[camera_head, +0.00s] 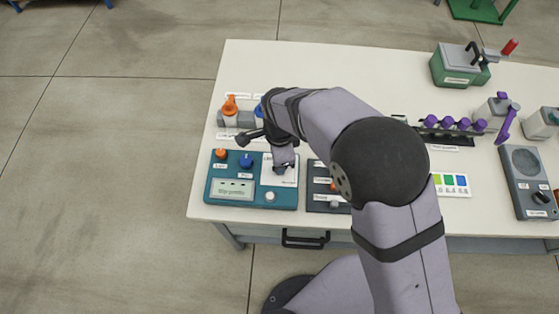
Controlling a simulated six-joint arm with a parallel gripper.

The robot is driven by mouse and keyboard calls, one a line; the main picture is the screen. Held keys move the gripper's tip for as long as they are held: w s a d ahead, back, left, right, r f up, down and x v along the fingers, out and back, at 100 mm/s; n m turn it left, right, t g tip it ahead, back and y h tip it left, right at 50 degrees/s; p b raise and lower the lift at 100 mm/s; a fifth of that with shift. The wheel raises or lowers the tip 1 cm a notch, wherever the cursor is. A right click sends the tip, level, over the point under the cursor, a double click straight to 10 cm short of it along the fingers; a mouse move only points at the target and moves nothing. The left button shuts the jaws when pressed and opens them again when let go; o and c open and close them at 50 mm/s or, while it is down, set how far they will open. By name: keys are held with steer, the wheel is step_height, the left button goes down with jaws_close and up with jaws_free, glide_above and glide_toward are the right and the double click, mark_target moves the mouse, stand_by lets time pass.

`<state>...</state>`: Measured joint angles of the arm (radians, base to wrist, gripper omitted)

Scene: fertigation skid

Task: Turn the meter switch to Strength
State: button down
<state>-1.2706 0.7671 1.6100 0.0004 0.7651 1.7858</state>
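A teal meter box (225,201) sits at the front left of the table, with a grey display (232,189), an orange knob (221,154), a blue knob (246,161) and a small white knob (270,196). A white labelled plate (289,178) fills its right part. My gripper (281,168) points down over this plate and covers much of it. Any switch there is hidden, so its setting cannot be seen. The labels are too small to read. I cannot tell whether the fingers are open or touch anything.
Orange-topped (230,108) and blue-topped bottles stand behind the box. A dark panel (325,200) lies close on its right, partly behind my arm. Purple-topped items (447,124), a green container (456,70) and a grey unit with a black knob (540,198) stand farther right.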

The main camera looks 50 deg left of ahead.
steer(key=shift+a+r, duration=0.1)
steer(key=shift+r, duration=0.05)
stand_by(0.3)
steer(key=c, duration=1.8)
jaws_free()
steer(key=shift+c, duration=0.2)
steer(key=shift+r+b, duration=1)
steer(key=shift+r, duration=2.6)
